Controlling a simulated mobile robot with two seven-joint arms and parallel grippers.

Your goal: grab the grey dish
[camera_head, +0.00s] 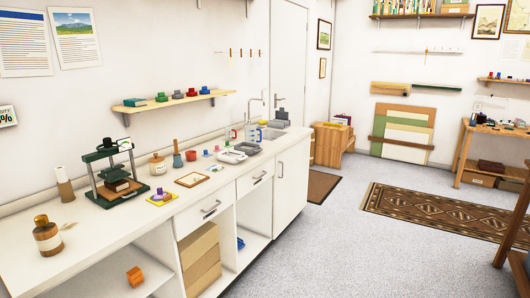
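A grey, shallow dish (248,149) lies on the white counter, just in front of the sink. A white tray-like dish (231,157) lies beside it on the nearer side. Two clear measuring jugs with coloured handles stand close behind the dishes, one green-handled jug (231,136) and one blue-handled jug (253,134). The dishes are small in view, so their contents cannot be told. Neither of my grippers is in view.
The long white counter (110,224) also bears a press (116,172), an amber bottle (47,237), a jar (157,164) and a small frame (192,179). A wall shelf (175,101) hangs above. The grey floor (310,245) in front of the cabinets is clear; a patterned rug (440,212) lies right.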

